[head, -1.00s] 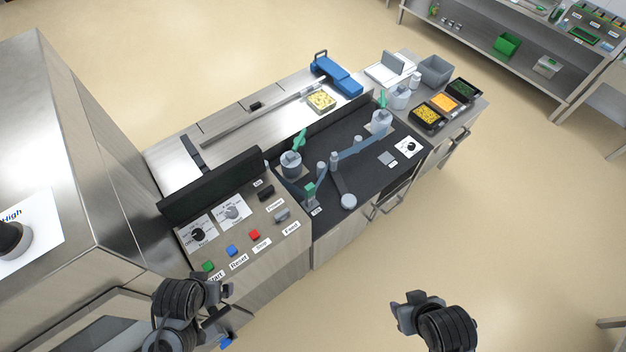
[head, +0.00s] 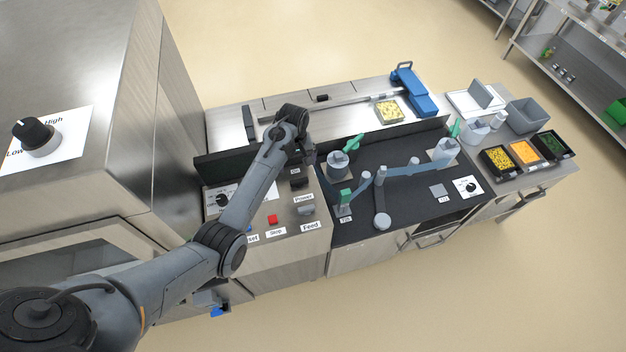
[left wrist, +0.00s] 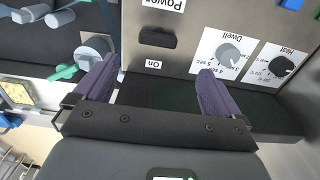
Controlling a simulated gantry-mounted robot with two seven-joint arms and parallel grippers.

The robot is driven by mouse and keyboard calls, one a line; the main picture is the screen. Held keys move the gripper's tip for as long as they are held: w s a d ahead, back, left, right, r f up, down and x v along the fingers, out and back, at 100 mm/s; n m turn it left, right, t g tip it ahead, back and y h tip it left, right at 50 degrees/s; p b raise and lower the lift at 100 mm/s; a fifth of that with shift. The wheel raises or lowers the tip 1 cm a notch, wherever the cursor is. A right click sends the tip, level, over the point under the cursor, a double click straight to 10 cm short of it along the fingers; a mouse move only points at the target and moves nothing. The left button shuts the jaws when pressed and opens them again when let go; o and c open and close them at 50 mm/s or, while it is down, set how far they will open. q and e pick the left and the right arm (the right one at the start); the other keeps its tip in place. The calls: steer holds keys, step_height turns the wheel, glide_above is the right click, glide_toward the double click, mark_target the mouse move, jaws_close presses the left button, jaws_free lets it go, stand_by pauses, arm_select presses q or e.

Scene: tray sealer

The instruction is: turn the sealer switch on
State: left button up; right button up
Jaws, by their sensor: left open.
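The sealer's control panel (head: 285,226) is a sloped metal face. Its black power switch (head: 299,183) sits between the "On" and "Power" labels, and it also shows in the left wrist view (left wrist: 156,38). Whether the rocker is tipped to on or off is too small to tell. My left gripper (head: 298,152) is over the back of the panel, by the "On" end of the switch. In the left wrist view its two purple fingers (left wrist: 155,85) are spread apart with nothing between them, and the switch lies ahead of them. My right gripper is out of view.
The feed switch (head: 306,209) and red stop button (head: 272,219) are nearby. A black upright guard (head: 222,166) runs behind the panel. The dwell knob (left wrist: 229,54) and heat knob (left wrist: 281,66) are beside the switch. Posts and a green-handled canister (head: 338,163) stand right.

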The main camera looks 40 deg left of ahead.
mark_target(299, 180)
arm_select(q)
steer(key=f, duration=1)
steer(key=shift+w+f, duration=0.2)
steer(key=shift+f, duration=0.1)
steer(key=shift+c, duration=0.2)
steer(key=c, duration=1)
